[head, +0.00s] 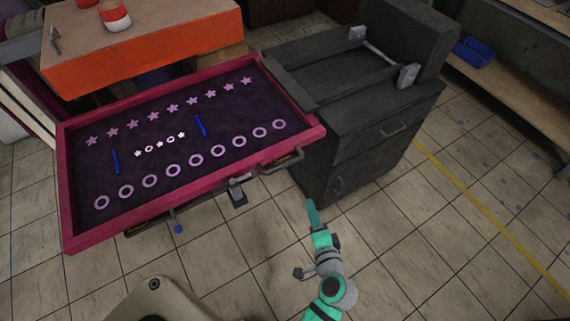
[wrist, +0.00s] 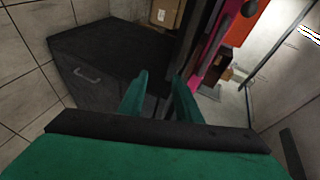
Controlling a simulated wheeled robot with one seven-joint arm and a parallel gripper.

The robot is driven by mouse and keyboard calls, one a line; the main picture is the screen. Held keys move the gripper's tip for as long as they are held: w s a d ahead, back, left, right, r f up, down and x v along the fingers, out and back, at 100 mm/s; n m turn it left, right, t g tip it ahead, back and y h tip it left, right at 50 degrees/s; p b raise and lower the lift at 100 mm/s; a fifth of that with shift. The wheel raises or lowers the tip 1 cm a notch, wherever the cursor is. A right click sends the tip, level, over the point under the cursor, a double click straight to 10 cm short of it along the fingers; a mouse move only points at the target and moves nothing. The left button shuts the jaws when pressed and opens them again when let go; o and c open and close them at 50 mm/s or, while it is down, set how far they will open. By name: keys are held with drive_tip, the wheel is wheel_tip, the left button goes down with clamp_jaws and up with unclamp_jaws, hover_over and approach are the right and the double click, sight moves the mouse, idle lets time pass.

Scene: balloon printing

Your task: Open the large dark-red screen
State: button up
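The large dark-red screen (head: 70,200) lies about flat in the head view, its frame around a dark panel with rows of pale stars and rings and two blue bars. Its right end is next to the black cabinet. Its pink-red edge (wrist: 212,45) shows in the wrist view, right of the fingers. My teal gripper (head: 312,212) is below the screen's near right corner in the head picture, apart from the frame, in front of the cabinet. In the wrist view my gripper (wrist: 161,80) has its two green fingers apart with nothing between them. Part of the screen is outside the wrist view.
The black cabinet (head: 360,160) with drawer handles stands right of the screen; it also shows in the wrist view (wrist: 85,90). An orange-sided table (head: 150,55) stands behind. A grey bracket (head: 236,192) sits at the screen's near edge. Tiled floor is free at front right.

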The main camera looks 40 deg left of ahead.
sight(286, 166)
drive_tip(key=w+a+r+n+g+y, duration=0.2)
drive_tip(key=a+r+g+y, duration=0.15)
drive_tip(key=a+r, duration=0.3)
drive_tip(key=shift+y, duration=0.35)
drive_tip(key=x, duration=1)
drive_tip(key=shift+w+d+r, duration=0.1)
drive_tip(key=shift+w+r, duration=0.1)
drive_tip(key=shift+r, duration=0.15)
clamp_jaws()
